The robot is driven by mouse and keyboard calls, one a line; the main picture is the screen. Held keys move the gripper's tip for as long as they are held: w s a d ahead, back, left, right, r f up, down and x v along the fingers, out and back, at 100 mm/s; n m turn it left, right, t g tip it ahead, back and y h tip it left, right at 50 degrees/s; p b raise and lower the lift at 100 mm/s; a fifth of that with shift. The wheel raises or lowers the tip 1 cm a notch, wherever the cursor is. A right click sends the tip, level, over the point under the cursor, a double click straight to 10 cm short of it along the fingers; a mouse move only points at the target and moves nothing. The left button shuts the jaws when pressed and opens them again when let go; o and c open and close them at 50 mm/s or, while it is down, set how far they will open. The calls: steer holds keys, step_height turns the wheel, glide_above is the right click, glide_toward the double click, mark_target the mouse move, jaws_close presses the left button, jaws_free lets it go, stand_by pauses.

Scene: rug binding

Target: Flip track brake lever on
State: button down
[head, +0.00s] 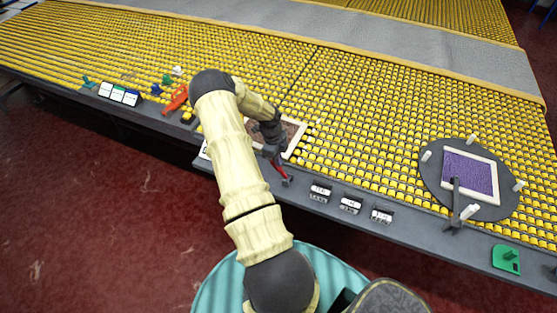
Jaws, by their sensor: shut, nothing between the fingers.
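A small red lever (280,171) stands on the dark front rail of the roller track, near the middle of the head view. Its label cannot be read, so I cannot tell if it is the track brake lever. My gripper (272,153) is shut and empty, right at the lever's upper end. I cannot tell whether it touches the lever. My arm hides part of the rail to the left. A larger red handle-like piece (175,99) lies further left on the track's edge. A green plate with a small upright knob (506,258) sits on the rail at the right.
The track (370,120) has rows of yellow rollers. A framed brown piece (293,131) lies behind my gripper. Small labelled blocks (350,204) line the rail. A dark round turntable (432,172) at right bears a framed purple piece (470,172) and white pegs.

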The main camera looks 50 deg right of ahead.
steer(key=w+a+r+p, duration=0.1)
steer(key=w+r+p, duration=0.2)
steer(key=r, duration=0.6)
steer(key=shift+w+r+p, duration=0.2)
steer(key=shift+w+p, duration=0.1)
steer(key=shift+p, duration=0.9)
steer(key=shift+s, duration=0.1)
steer(key=w+a+r+n+t+b, duration=0.1)
steer(key=a+r+n+b, duration=0.15)
steer(key=a+n, duration=0.4)
steer(key=w+a+r+n+b, duration=0.1)
steer(key=a+r+n, duration=0.3)
steer(key=a, duration=0.5)
steer(key=w+a+r+n+t+b, duration=0.1)
steer(key=w+a+r+n+b, duration=0.1)
steer(key=a+r+n, duration=0.35)
steer(key=s+a+r+n+t+b, duration=0.1)
steer(key=s+a+n, duration=0.4)
steer(key=a+n, duration=0.3)
steer(key=s+a+r+n+t+b, duration=0.1)
steer(key=s+a+n, duration=0.3)
steer(key=a+n, duration=0.5)
steer(key=shift+s+a+r+b, duration=0.4)
steer(key=shift+a+r+b, duration=0.05)
steer(key=shift+a+b, duration=0.1)
